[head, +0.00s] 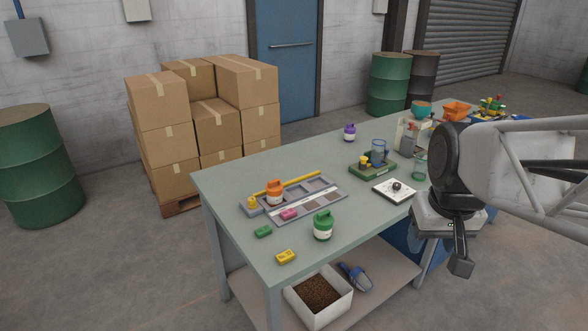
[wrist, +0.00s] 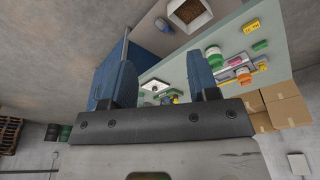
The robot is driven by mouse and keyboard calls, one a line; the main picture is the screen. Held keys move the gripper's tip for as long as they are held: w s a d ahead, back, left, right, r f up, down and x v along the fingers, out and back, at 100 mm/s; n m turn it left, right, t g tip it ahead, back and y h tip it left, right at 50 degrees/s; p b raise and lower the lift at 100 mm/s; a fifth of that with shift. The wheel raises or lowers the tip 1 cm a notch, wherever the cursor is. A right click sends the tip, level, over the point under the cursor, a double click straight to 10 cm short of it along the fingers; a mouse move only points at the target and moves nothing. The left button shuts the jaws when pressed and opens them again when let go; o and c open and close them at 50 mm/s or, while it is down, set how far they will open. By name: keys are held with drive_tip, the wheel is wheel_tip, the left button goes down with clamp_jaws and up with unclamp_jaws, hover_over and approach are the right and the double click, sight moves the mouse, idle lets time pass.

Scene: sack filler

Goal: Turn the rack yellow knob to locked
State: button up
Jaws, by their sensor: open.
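A grey compartment tray (head: 318,203) lies on the left half of the table, with a small yellow knob-like piece (head: 252,202) at its left end and a long yellow bar along its back. A green block-like rack (head: 372,170) farther right carries a clear cylinder and another small yellow knob-like piece (head: 364,161). I cannot tell which is the named knob, or its setting. My gripper (head: 460,262) hangs at the table's right front side, apart from both. In the wrist view its two fingers (wrist: 168,62) are spread and empty. The tray (wrist: 236,68) shows right of them.
On the table (head: 225,180) stand a green-lidded jar (head: 323,226), an orange-lidded jar (head: 275,192), a purple bottle (head: 349,132) and a white plate with a black knob (head: 395,190). Glassware and an orange bin (head: 457,110) crowd the back right.

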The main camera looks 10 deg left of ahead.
drive_tip(key=w+a+n, duration=0.2)
drive_tip(key=w+a, duration=0.6)
drive_tip(key=w, duration=0.5)
drive_tip(key=n+g, duration=0.2)
drive_tip(key=n, duration=0.5)
hover_over(252, 198)
wheel_tip(252, 198, down, 17)
drive_tip(key=shift+f, duration=3.9)
drive_tip(key=shift+c, duration=0.5)
